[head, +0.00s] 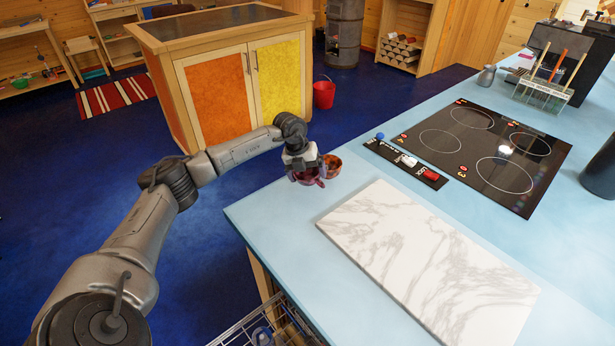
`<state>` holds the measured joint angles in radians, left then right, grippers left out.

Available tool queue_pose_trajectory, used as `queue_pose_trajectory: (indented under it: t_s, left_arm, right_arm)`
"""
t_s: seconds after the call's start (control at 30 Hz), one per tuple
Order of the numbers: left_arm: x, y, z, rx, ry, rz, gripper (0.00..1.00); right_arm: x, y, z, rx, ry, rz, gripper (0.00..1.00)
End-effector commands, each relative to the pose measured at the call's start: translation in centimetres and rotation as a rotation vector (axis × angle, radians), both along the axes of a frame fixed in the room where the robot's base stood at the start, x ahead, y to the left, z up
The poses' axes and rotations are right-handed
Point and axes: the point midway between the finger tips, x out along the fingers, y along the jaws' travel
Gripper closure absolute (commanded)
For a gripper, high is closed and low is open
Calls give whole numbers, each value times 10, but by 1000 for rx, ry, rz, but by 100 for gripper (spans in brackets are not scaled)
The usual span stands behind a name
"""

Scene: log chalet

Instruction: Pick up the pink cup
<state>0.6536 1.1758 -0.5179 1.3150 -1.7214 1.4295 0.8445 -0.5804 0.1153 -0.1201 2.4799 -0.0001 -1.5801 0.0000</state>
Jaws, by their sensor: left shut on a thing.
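The pink cup (310,180) is at the counter's far-left edge in the head view, directly under my left gripper (303,168). My left gripper points down and is shut on the cup, hiding much of its upper part. I cannot tell whether the cup's base touches the counter. An orange-brown cup (333,166) stands just right of the pink one, very close to it. My right gripper is not in view.
The light blue counter (285,225) holds a white marble board (425,260) close by and a black cooktop (480,145) beyond. A strip with small coloured items (405,162) lies between cups and cooktop. A wooden cabinet (215,95) and a red bucket (324,95) stand on the floor.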

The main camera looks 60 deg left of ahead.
Motion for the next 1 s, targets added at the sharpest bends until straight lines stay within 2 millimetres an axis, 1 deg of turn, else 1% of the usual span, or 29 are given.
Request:
queue_pose_trajectory:
  t_s: [0.17, 0.2, 0.7, 0.9, 1.0]
  left_arm:
    - [1, 1, 26, 1, -7, 1, 41]
    - [1, -2, 31, 0, -5, -2, 41]
    - [27, -82, 79, -1, -6, -3, 41]
    - [33, -102, 91, -2, -3, -1, 41]
    - [35, -107, 95, 0, -2, 0, 41]
  right_arm:
    - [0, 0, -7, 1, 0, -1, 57]
    - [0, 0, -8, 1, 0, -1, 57]
    - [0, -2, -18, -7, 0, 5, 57]
    - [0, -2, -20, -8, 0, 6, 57]
    - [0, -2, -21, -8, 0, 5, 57]
